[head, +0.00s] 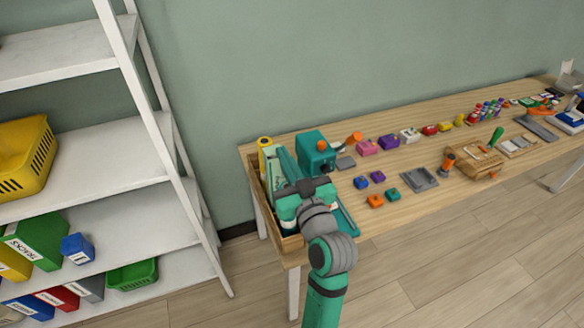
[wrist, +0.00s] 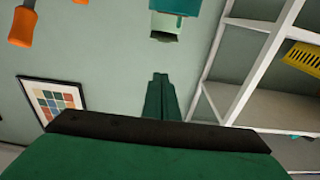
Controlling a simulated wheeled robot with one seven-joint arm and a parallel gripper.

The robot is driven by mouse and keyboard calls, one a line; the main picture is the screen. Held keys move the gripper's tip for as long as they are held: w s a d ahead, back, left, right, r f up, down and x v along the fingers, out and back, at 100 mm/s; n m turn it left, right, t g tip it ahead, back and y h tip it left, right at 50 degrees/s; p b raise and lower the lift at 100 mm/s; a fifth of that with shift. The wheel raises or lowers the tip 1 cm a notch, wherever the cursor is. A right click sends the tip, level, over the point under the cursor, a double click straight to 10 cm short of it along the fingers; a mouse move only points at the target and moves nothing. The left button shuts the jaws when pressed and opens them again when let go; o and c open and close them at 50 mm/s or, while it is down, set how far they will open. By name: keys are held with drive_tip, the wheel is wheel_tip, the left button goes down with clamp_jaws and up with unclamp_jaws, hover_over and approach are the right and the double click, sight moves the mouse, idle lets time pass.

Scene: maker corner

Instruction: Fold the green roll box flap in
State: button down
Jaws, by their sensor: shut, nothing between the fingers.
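A long open box (head: 291,244) with a tan outer wall stands at the table's left end. Green shows inside it, along with a pale green piece (head: 272,153). A teal strip (head: 347,222) slants out along its right side and looks like the flap, folded outward. My gripper (head: 284,152) is over the box, its narrow green fingers side by side and pointing toward the wall. The gripper and my arm hide much of the box's middle and right side. In the wrist view the fingers (wrist: 160,76) are together and empty. I cannot tell whether they touch the box.
A teal block with an orange knob (head: 316,152) stands close behind the box on the right. A yellow roll (head: 264,142) is at its far end. Small coloured blocks and a grey tray (head: 419,179) lie further right. A white shelf (head: 165,150) stands left, with floor between.

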sight(274, 150)
drive_tip(key=shift+w+a+f, duration=0.2)
drive_tip(key=shift+w+f, duration=0.4)
drive_tip(key=shift+w, duration=0.05)
drive_tip(key=shift+w+a+f, duration=0.2)
drive_tip(key=shift+w+f, duration=0.35)
drive_tip(key=shift+w, duration=0.15)
drive_tip(key=shift+w+a+f, duration=0.2)
drive_tip(key=shift+w+f, duration=0.4)
drive_tip(key=shift+w, duration=0.05)
drive_tip(key=shift+f, duration=0.1)
drive_tip(key=shift+s+f, duration=0.1)
drive_tip(key=shift+f, duration=0.35)
drive_tip(key=shift+r, duration=0.1)
